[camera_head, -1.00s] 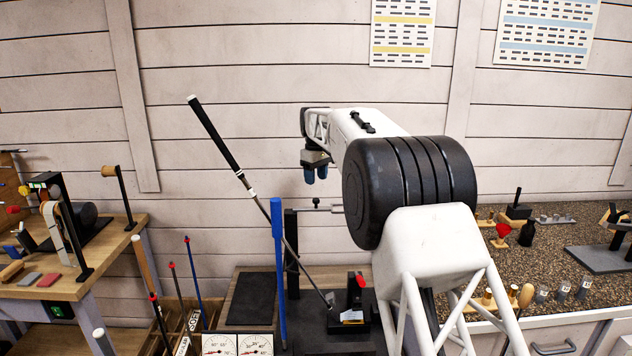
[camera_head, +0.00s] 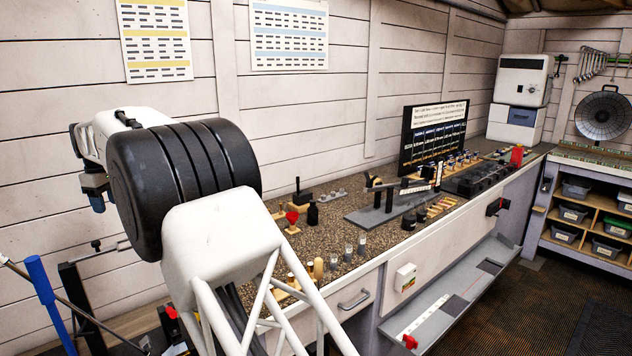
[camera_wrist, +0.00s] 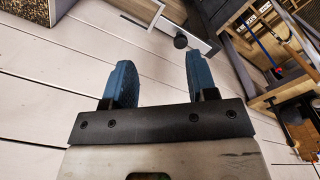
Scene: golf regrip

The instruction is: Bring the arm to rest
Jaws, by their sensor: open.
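My arm is folded at the left in the head view, its large black joint in front and its far end near the white plank wall. My gripper (camera_head: 97,197) hangs at the far left, partly hidden by the arm. In the wrist view my gripper (camera_wrist: 160,85) shows two blue fingers wide apart with nothing between them. The fingers are in the air, with the pale planks behind them and furniture at the top right.
A bench with a speckled top (camera_head: 335,235) runs along the wall, carrying a grey stand (camera_head: 385,208), small bottles and a black display board (camera_head: 432,135). A blue post (camera_head: 45,295) stands at lower left, close to my arm. The dark floor (camera_head: 560,310) at right is clear.

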